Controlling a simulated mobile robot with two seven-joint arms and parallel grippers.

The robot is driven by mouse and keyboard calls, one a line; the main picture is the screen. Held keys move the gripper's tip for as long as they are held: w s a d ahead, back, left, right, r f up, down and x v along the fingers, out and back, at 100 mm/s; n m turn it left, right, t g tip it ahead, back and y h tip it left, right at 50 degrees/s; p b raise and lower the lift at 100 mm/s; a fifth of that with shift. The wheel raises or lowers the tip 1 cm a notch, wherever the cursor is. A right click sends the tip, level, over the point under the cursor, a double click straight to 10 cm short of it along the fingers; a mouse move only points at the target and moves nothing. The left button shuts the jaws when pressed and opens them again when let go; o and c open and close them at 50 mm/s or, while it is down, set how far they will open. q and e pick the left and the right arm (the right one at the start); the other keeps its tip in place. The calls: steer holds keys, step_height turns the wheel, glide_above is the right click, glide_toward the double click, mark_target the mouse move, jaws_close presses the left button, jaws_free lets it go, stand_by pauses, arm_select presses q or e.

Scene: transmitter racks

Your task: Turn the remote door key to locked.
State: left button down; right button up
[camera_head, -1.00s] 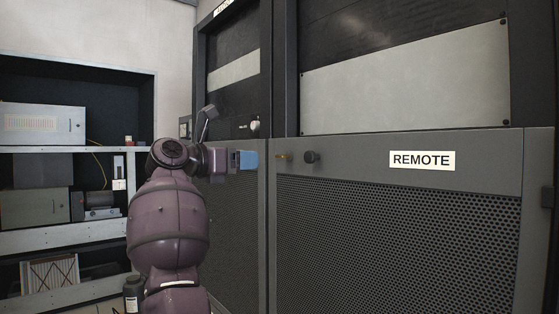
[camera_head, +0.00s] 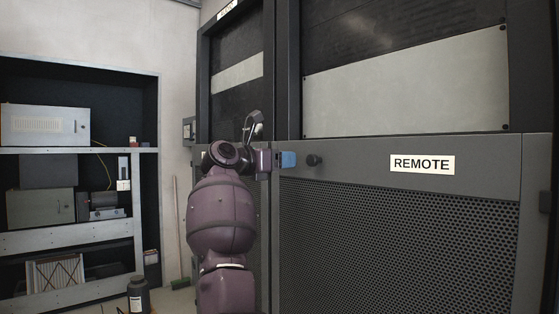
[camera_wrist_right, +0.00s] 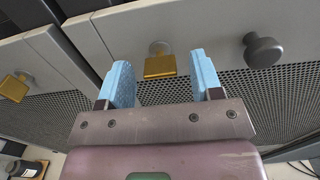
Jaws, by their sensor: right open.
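The remote door (camera_head: 400,185) is a grey panel with a perforated lower part and a white REMOTE label (camera_head: 422,164). Its brass key (camera_wrist_right: 160,64) shows in the right wrist view, between and just beyond my fingertips. The key's flat bow is wide across that picture. My right gripper (camera_head: 288,160) is open, with blue finger pads, at the door's upper left corner; it also shows in the right wrist view (camera_wrist_right: 160,62). No contact with the key is visible. In the head view the gripper hides the key. My left gripper is not in view.
A dark round knob (camera_head: 314,160) sticks out just right of the key. A second brass key (camera_wrist_right: 15,86) is on the neighbouring door at left. Shelves (camera_head: 70,150) with equipment stand at far left. A dark bottle (camera_head: 138,295) stands at bottom left.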

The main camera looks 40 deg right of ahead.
steer(key=c, duration=0.9)
steer(key=shift+c, duration=0.2)
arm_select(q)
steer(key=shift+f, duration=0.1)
